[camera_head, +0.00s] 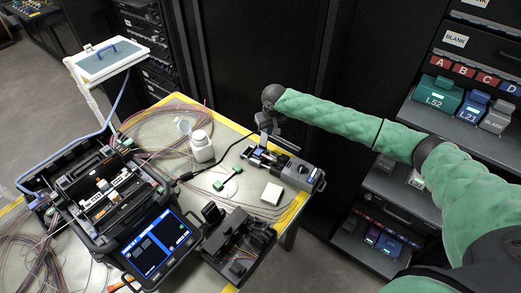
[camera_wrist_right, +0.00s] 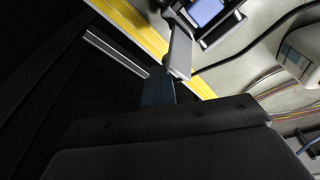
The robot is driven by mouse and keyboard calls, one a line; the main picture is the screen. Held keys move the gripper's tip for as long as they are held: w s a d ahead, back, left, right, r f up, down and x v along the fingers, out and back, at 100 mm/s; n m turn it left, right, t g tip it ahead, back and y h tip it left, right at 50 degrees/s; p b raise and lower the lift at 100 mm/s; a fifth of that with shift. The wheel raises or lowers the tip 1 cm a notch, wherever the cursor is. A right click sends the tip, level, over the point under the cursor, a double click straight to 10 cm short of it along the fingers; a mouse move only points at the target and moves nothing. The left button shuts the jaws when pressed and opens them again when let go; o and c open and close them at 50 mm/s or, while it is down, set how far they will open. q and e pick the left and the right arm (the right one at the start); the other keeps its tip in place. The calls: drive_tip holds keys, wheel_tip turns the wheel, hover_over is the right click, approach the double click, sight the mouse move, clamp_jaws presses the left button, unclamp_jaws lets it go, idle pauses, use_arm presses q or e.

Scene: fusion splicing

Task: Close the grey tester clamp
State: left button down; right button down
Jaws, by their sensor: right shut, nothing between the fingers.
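The tester (camera_head: 302,173) is a dark and grey device near the right edge of the table. A small blue part shows at its left end, where its clamp seems to be; whether the clamp is open or closed is too small to tell. My right gripper (camera_head: 264,137) hangs just above and behind that end, with its fingers shut and empty. In the right wrist view the fingers (camera_wrist_right: 176,70) reach over the yellow table edge toward a dark part with a blue face (camera_wrist_right: 206,12). Contact cannot be made out. My left gripper is not in view.
The fusion splicer (camera_head: 125,215) with a lit screen stands at the front left. A black tool holder (camera_head: 238,245), a white box (camera_head: 272,194), a green-ended connector (camera_head: 228,178) and a white bottle (camera_head: 202,147) are on the table (camera_head: 225,122). A dark rack stands behind.

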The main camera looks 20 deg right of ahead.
sight(264, 137)
drive_tip(key=shift+f, duration=0.45)
drive_tip(key=shift+s, duration=0.1)
drive_tip(key=shift+a, duration=0.1)
drive_tip(key=shift+s+a+f+p, duration=0.1)
drive_tip(key=shift+s+a+p, duration=0.95)
drive_tip(key=shift+s+a, duration=0.2)
drive_tip(key=shift+w+d, duration=0.2)
drive_tip(key=shift+w, duration=0.05)
